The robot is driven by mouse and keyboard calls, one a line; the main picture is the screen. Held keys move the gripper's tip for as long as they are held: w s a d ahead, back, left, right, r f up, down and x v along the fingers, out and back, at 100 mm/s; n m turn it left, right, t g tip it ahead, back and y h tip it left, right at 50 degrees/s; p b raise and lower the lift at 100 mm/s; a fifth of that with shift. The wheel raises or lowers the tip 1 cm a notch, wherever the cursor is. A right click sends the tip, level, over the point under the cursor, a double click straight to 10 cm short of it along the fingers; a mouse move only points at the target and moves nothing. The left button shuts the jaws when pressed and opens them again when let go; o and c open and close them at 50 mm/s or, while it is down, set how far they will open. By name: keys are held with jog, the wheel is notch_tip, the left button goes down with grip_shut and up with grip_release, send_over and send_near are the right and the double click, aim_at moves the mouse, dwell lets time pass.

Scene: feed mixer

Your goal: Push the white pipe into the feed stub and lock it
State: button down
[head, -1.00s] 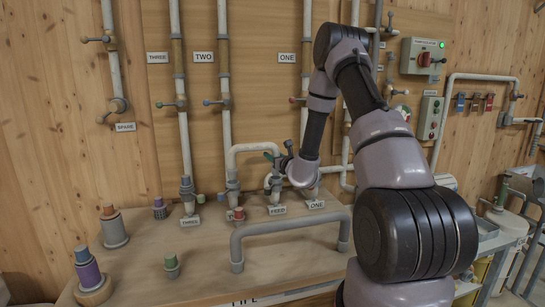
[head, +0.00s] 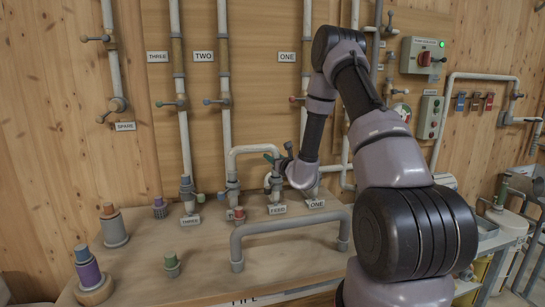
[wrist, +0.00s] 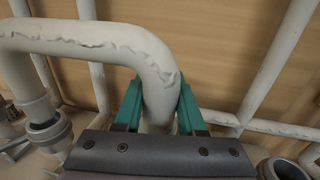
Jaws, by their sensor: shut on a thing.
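The white pipe (head: 254,149) is an upside-down U with chipped paint, standing near the wall in the head view. My gripper (wrist: 160,105) has teal fingers shut on both sides of its right leg, just below the bend, in the wrist view. The pipe's left leg runs down to a grey collar (wrist: 47,130). The feed stub (head: 277,196) stands behind the FEED label in the head view. The right leg's lower end is hidden by my gripper in the wrist view, and I cannot tell how deep it sits.
A grey pipe loop (head: 290,226) stands in front of the stubs. Stub THREE (head: 187,190) is to the left. Several loose coloured fittings, such as the green-topped one (head: 172,265), stand on the bench. Vertical wall pipes rise behind. The bench is clear at front centre.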

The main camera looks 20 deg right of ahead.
aim_at(270, 187)
jog(key=shift+f, duration=1.7)
jog(key=shift+c, duration=2.1)
grip_release()
jog(key=shift+s, duration=0.1)
jog(key=s+d, duration=0.1)
jog(key=s, duration=0.6)
jog(key=shift+d, duration=0.25)
jog(key=shift+s, duration=0.1)
